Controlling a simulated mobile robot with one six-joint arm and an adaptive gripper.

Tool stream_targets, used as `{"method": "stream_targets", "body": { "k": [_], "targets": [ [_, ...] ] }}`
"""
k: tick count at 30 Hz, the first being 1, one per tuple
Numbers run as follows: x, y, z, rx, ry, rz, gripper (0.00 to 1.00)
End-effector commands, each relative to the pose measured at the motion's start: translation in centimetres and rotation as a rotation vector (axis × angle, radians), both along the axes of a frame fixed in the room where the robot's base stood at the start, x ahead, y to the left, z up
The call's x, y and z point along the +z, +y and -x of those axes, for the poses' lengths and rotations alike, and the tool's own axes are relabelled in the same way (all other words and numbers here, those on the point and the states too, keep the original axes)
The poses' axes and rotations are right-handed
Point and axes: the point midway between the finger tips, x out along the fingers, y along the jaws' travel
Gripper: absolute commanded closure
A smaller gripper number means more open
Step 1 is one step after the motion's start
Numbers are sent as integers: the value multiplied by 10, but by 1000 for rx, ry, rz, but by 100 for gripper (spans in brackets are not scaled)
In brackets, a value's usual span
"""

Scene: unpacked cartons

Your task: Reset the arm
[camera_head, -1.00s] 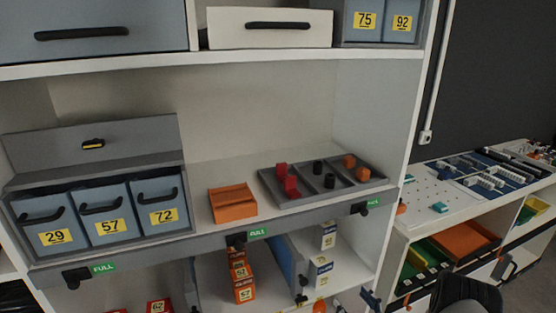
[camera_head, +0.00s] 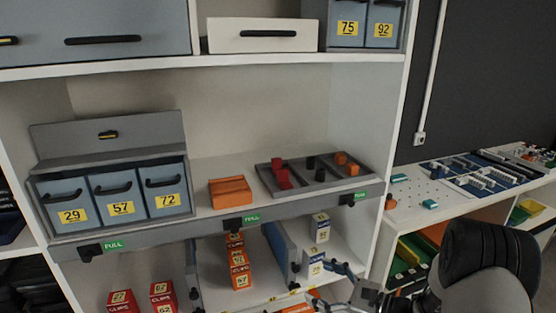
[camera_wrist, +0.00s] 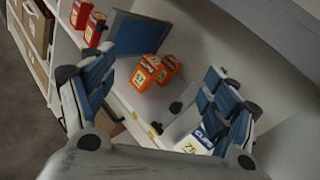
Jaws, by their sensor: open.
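My gripper (camera_head: 325,284) shows at the bottom of the head view, right of centre, in front of the lower shelf near the white-and-blue boxes. My dark and grey arm comes in from the lower right. In the wrist view my gripper (camera_wrist: 160,88) has its two blue-padded fingers spread wide, with nothing held between them. Beyond the fingers are orange clip boxes (camera_wrist: 148,72) and a white-and-blue box (camera_wrist: 198,143), partly hidden by the right finger.
The upper shelf holds grey-blue drawers (camera_head: 115,195), an orange block (camera_head: 231,191) and a divided grey tray (camera_head: 320,180) with red, black and orange pieces. Red boxes (camera_head: 162,296) stand lower left. A white workbench (camera_head: 470,200) is at right.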

Motion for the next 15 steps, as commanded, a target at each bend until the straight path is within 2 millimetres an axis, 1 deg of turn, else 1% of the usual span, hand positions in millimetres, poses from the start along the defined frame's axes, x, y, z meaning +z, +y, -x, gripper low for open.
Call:
{"method": "stream_targets", "body": {
  "k": [1, 2, 3, 5, 6, 8, 10, 11, 12, 14, 15],
  "targets": [
    [24, 17, 12, 79, -32, 57, 20],
    [35, 27, 22, 130, -46, 94, 20],
    [48, 39, 35, 197, -66, 145, 20],
    [65, 54, 57, 292, -97, 226, 20],
    [75, 63, 73, 353, -120, 282, 20],
    [89, 74, 97, 443, -155, 369, 20],
    [101, 82, 126, 541, -197, 475, 20],
    [105, 84, 137, 581, -217, 522, 20],
    [110, 86, 154, 634, -243, 587, 20],
    [117, 86, 177, 708, -284, 685, 20],
    [120, 85, 192, 755, -314, 753, 20]
  ]
}}
